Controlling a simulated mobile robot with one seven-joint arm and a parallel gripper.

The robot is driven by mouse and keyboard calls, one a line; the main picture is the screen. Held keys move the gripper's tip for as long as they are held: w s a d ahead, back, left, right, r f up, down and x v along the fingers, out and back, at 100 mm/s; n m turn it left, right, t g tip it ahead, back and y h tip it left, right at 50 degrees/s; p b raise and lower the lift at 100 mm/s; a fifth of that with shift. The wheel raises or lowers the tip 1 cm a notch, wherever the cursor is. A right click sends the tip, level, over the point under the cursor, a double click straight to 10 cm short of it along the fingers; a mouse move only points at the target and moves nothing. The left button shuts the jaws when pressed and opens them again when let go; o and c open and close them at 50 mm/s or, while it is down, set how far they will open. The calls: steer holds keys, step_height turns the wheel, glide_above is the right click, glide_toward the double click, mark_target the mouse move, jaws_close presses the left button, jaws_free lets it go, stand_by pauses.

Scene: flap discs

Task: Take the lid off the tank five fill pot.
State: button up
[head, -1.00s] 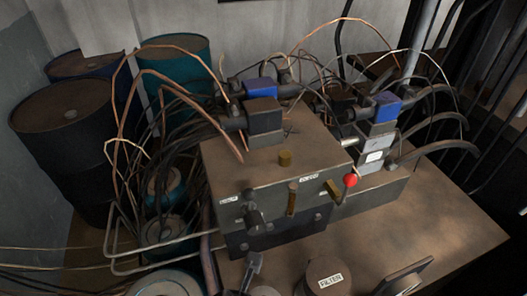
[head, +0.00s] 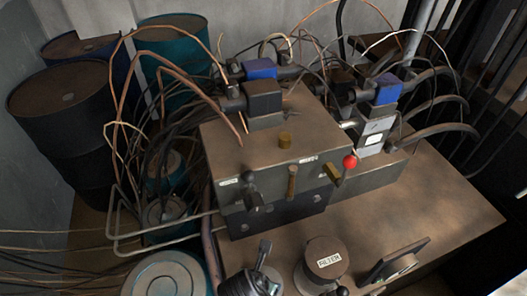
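No label reading tank five shows in the head view, so I cannot tell which thing is the fill pot. A short brown round canister (head: 322,262) labelled FILTER stands upright on the tank top at the bottom centre. To its left, a dark ribbed fitting (head: 250,284) with an upright lever (head: 263,252) is cut off by the bottom edge. I cannot tell whether it is a pot with a lid. My gripper is not in view.
A brown valve block (head: 270,150) with a red knob (head: 350,162) stands on the brown tank top (head: 440,200). Copper pipes and black hoses crowd its left and back. Drums (head: 62,105) stand at the far left. A tilted dark plate (head: 395,262) is at the bottom right.

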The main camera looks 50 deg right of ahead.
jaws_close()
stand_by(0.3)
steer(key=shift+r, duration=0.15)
